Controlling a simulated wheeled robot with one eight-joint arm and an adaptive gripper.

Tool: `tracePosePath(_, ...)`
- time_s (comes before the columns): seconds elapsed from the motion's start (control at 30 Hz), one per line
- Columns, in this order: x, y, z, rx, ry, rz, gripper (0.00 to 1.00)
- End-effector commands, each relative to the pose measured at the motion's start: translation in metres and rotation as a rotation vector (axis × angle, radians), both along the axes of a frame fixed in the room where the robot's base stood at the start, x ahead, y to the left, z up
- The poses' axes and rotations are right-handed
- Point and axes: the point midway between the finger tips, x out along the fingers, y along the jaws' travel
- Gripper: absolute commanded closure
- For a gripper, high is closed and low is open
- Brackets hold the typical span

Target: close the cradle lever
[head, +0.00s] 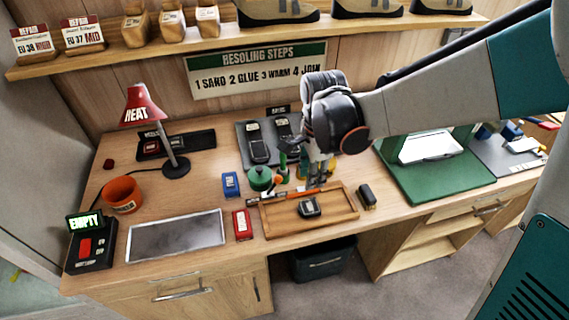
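My gripper (319,172) hangs from my arm, pointing down over the back edge of a wooden tray (343,211) on the bench. Its fingers are small in the head view, and I cannot tell whether they are apart or touching. Just left of it stand a green round piece (261,178) and a small dark upright part with an orange tip (274,184). These may belong to the cradle and its lever, but I cannot tell for sure. My gripper and wrist partly hide yellow and green parts behind the fingers. The lever's position is not clear.
A red lamp (140,107), an orange cup (123,194), a black box with a lit display (89,243) and a grey plate (176,236) are on the left. A green stand (437,185) is at right.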

Motion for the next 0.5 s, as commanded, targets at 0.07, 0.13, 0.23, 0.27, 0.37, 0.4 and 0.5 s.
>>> tracePosePath(0.07,0.015,0.003,0.004,0.020,-0.017,0.060,0.98)
tracePosePath(0.13,0.030,0.006,0.008,0.041,-0.039,0.133,1.00)
tracePosePath(0.23,0.051,0.010,0.013,0.067,-0.075,0.239,1.00)
tracePosePath(0.27,0.057,0.012,0.014,0.073,-0.086,0.267,1.00)
tracePosePath(0.37,0.072,0.014,0.017,0.089,-0.114,0.341,1.00)
tracePosePath(0.4,0.077,0.015,0.018,0.093,-0.123,0.362,1.00)
tracePosePath(0.5,0.082,0.016,0.019,0.098,-0.135,0.393,1.00)
